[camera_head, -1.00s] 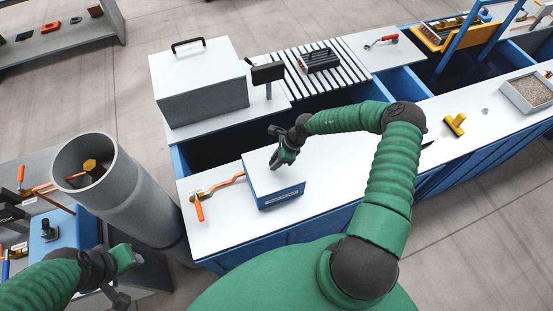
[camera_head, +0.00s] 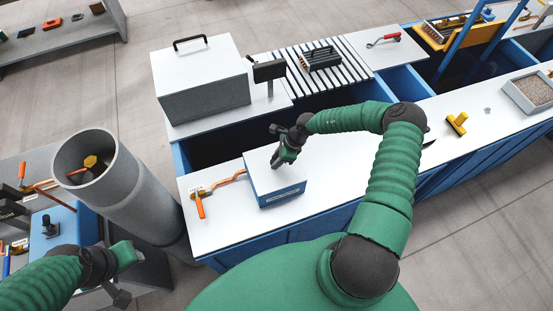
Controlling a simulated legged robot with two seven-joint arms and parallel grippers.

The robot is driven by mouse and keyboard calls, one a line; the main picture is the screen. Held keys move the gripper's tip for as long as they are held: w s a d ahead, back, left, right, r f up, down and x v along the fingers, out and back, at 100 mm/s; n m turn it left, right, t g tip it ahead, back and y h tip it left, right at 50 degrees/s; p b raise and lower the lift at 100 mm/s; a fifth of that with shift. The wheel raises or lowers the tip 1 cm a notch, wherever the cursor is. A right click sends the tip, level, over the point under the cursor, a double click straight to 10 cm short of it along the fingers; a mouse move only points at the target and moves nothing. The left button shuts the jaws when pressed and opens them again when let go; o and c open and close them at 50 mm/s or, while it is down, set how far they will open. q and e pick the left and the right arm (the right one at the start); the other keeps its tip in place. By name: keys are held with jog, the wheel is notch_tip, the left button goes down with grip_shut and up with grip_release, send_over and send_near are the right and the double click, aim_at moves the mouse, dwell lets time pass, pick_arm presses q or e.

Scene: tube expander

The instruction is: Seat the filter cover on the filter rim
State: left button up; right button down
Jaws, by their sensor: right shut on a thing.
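A low box with a flat white top (camera_head: 262,178) and blue sides (camera_head: 284,196) stands on the white bench; I take its top for the filter cover. My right gripper (camera_head: 276,165) is shut at the top of this box, pointing down. The part between its fingers is too small to make out. The filter rim does not show clearly, and I cannot tell whether the cover touches it all round. My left gripper (camera_head: 136,256) is at the lower left, away from the box; its finger gap is not clear.
An orange-handled tool (camera_head: 199,205) lies left of the box. A grey case with a black handle (camera_head: 203,84) stands behind, near a small black display (camera_head: 269,71). A wide grey tube (camera_head: 130,190) stands at left. Bench right of the box holds a yellow piece (camera_head: 457,123).

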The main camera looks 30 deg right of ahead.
jog(key=shift+a, duration=0.1)
jog(key=c, duration=1)
grip_release()
jog(key=shift+o, duration=0.3)
jog(key=o, duration=0.3)
jog(key=o, duration=0.6)
jog(key=shift+o, duration=0.2)
